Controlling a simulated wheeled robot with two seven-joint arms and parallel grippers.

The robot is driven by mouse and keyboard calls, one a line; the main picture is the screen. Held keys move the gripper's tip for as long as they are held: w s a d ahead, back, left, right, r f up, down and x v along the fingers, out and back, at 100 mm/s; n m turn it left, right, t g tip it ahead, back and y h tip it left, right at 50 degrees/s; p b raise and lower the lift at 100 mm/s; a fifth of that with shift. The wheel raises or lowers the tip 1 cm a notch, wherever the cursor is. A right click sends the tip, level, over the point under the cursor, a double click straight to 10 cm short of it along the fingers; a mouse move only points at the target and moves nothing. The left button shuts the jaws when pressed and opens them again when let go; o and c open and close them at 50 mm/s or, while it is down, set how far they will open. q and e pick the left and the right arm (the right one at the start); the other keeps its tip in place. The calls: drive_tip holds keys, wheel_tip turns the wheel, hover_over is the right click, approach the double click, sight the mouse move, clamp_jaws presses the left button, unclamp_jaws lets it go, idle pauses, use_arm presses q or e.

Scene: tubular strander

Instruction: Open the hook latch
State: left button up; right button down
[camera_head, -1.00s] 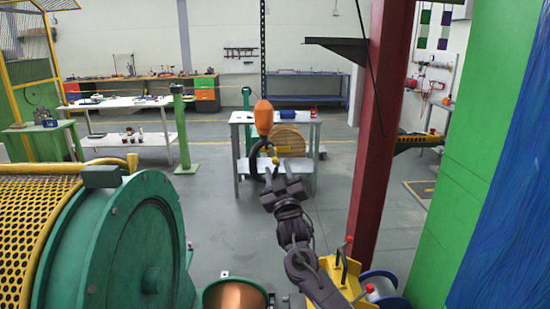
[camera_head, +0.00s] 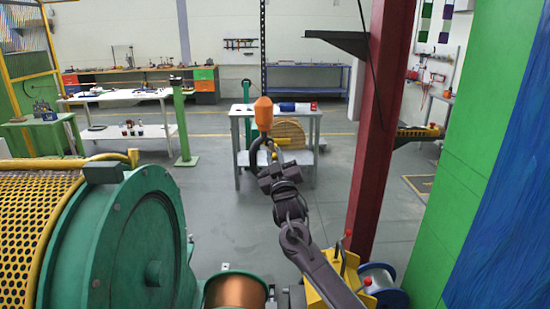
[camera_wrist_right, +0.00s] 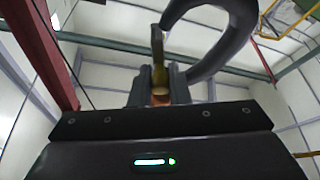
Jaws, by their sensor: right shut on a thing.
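The orange hook block (camera_head: 263,114) hangs from a dark chain in the middle of the head view. Below it is the dark curved hook (camera_head: 256,157), which shows large as a grey curve in the wrist view (camera_wrist_right: 238,38). The hook latch (camera_wrist_right: 157,52) is a narrow yellowish bar in the wrist view, rising from between my fingers. My right gripper (camera_head: 272,161) is at the hook, with its fingers shut on the latch; the fingers (camera_wrist_right: 159,90) hide the latch's lower part. My left gripper is not in view.
A white table (camera_head: 239,114) with a wooden reel (camera_head: 291,133) stands behind the hook. A red column (camera_head: 379,130) rises right of my arm. The green machine drum (camera_head: 130,240) fills the lower left, with a copper spool (camera_head: 236,292) beside it. Grey floor lies open between.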

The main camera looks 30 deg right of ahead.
drive_tip(key=shift+d+n+y, duration=0.1)
drive_tip(key=shift+n+y, duration=0.3)
drive_tip(key=shift+s+d+r+n+g+y+p, duration=0.25)
drive_tip(key=shift+r+n+g+y+p, duration=0.45)
drive_tip(key=shift+n, duration=1.9)
drive_tip(key=shift+s+d+r+n+g+y+p, duration=0.1)
drive_tip(key=shift+d+r+n+g+y+p, duration=0.55)
drive_tip(key=shift+n, duration=1.95)
drive_tip(key=shift+s+a+r+n+g+y+p, duration=0.1)
drive_tip(key=shift+s+r+n+y+p, duration=0.15)
drive_tip(key=shift+n+y+p, duration=1.6)
drive_tip(key=shift+n+h+b, duration=0.7)
drive_tip(key=shift+n+b, duration=0.1)
drive_tip(key=shift+n, duration=0.05)
drive_tip(key=c, duration=1.4)
unclamp_jaws()
drive_tip(key=shift+r, duration=0.1)
drive_tip(key=shift+o, duration=0.2)
